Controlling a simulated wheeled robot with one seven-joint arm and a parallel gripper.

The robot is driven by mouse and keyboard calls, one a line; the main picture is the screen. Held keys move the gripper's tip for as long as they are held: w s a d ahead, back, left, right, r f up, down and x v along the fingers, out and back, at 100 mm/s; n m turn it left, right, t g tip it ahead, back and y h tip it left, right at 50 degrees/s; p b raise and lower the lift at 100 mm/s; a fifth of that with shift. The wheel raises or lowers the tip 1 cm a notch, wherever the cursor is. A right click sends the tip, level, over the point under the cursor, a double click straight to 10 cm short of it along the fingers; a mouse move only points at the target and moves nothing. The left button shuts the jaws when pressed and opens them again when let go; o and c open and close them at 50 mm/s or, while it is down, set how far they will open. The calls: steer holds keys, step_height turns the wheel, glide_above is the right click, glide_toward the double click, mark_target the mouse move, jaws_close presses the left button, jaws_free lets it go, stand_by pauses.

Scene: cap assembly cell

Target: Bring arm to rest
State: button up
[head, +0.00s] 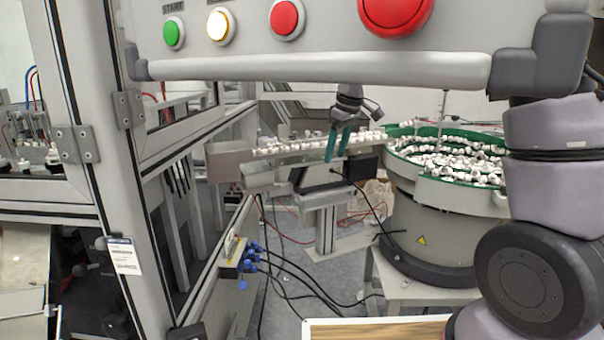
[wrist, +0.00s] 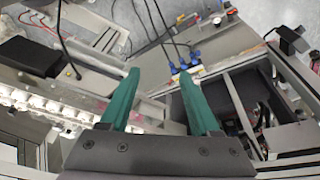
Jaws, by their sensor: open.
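My gripper (head: 337,145) hangs in the middle of the head view, its two teal fingers pointing down in front of the linear feed track (head: 290,148) with white caps. In the wrist view my gripper (wrist: 160,80) shows its teal fingers spread wide apart, with nothing between them. It is open and empty. Part of my arm stands at the right edge of the head view. The links between it and the gripper are partly hidden behind the control panel (head: 320,67).
A green-rimmed bowl feeder (head: 428,225) full of white caps stands right of the track. A metal frame post (head: 85,130) rises at left. Blue pneumatic fittings (head: 250,257) and loose black cables lie below. A wooden-topped surface (head: 380,330) is at the bottom.

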steer(key=s+d+r+m+t, duration=0.3)
steer(key=s+d+r+m, duration=0.4)
steer(key=s+d+r, duration=0.4)
steer(key=s+d+r+m+t, duration=0.1)
steer(key=s+d+r+m, duration=0.1)
steer(key=s, duration=0.4)
steer(key=s+d+r+m+t, duration=0.1)
steer(key=s+d+m, duration=0.1)
steer(key=s+m, duration=0.3)
steer(key=s, duration=0.2)
steer(key=shift+s+d+r, duration=0.2)
steer(key=shift+s+r, duration=0.1)
steer(key=shift+r, duration=0.1)
